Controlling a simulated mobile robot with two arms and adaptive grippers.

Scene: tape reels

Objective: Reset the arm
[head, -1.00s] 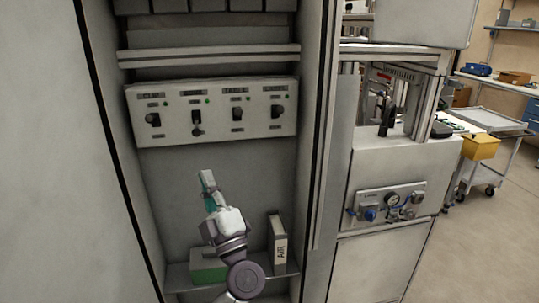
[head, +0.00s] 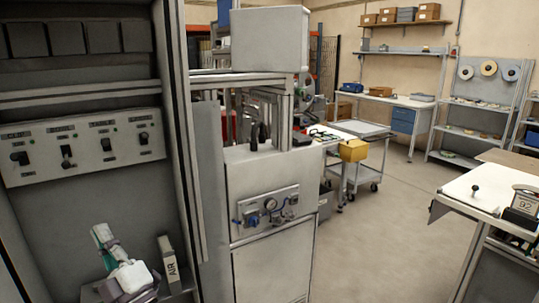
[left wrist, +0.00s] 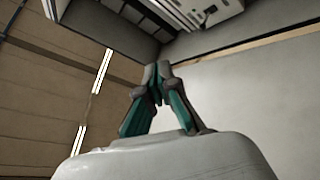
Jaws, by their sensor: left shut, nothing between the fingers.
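My left gripper (head: 101,236) shows at the lower left of the head view, in front of the open grey cabinet (head: 80,200), below its switch panel (head: 85,148). In the left wrist view the gripper (left wrist: 160,68) has its green and grey fingers together at the tips, with nothing between them. It points up toward the ceiling and the cabinet top and touches nothing that I can see. My right gripper is in neither view.
A binder marked AIR (head: 168,260) stands on the cabinet shelf close right of my left gripper. A trolley with a yellow bin (head: 353,150) is behind. A white table (head: 470,200) is at right, with open floor between.

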